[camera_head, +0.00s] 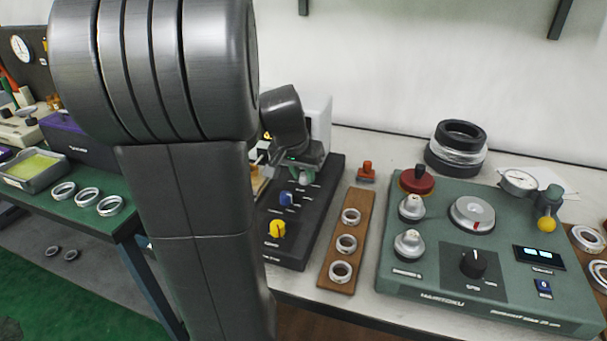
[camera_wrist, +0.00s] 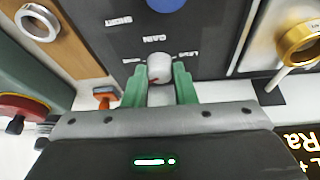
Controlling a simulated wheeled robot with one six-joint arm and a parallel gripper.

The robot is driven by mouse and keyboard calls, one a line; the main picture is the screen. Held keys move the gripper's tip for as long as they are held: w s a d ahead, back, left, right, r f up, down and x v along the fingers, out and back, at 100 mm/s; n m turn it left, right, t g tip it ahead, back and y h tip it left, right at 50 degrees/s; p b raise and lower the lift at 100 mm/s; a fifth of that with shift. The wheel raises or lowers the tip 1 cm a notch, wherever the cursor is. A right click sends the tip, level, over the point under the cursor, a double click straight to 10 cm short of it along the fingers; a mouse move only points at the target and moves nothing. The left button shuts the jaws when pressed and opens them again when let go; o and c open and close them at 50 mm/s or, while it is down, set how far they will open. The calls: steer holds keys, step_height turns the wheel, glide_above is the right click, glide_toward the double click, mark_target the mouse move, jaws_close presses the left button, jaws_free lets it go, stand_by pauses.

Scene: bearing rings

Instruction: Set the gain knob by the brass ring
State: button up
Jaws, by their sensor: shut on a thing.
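In the head view my gripper (camera_head: 304,172) is at the far part of the black box (camera_head: 318,210), where the knob is mostly hidden. The brass ring (camera_wrist: 298,44) is at the right edge of the wrist view, around or against a pale rod, partly cut off. I cannot make out the ring in the head view.
A blue knob (camera_head: 287,199) and a yellow knob (camera_head: 277,230) are on the same box, nearer. A wooden strip with several steel rings (camera_head: 346,244) lies to its right, then a green tester (camera_head: 455,285). A red-topped stamp-like piece (camera_head: 367,170) stands behind the strip.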

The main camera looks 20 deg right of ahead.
steer(key=shift+w+m, duration=0.1)
steer(key=shift+m, duration=0.5)
steer(key=shift+g, duration=0.3)
steer(key=o, duration=1)
steer(key=p+v, duration=0.2)
steer(key=v, duration=1.1)
steer(key=shift+a+r, duration=0.25)
steer(key=shift+r, duration=0.05)
